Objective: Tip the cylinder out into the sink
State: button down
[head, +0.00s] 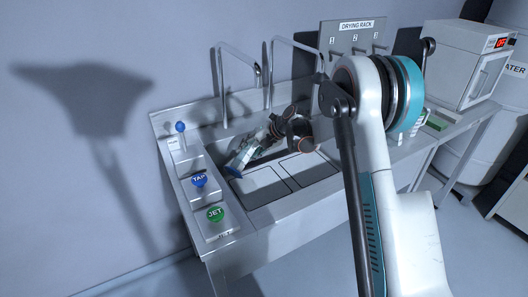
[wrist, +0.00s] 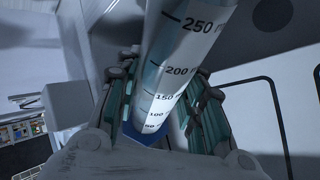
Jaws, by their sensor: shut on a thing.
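The cylinder (wrist: 182,60) is clear with black graduation marks, the 250 mark nearest the top of the wrist view. My gripper (wrist: 163,105) is shut around its lower part, teal-padded fingers on both sides. A blue part, likely its base, shows below the fingers. The mouth is out of the wrist view, and I cannot tell whether there is liquid inside. In the head view my gripper (head: 246,152) is over the left part of the sink (head: 262,187), with a blue end of the cylinder (head: 233,171) low at the left. The cylinder looks tilted there, partly hidden by the gripper.
Two tall bent spouts (head: 222,85) rise behind the sink. A blue TAP button (head: 199,180) and a green JET button (head: 215,214) sit on the left panel. A drying rack (head: 352,40) with numbered pegs stands behind; a white oven (head: 470,65) is at right.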

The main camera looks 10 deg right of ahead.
jog(key=shift+f+y, duration=0.3)
jog(key=shift+f, duration=0.05)
dwell(0.4)
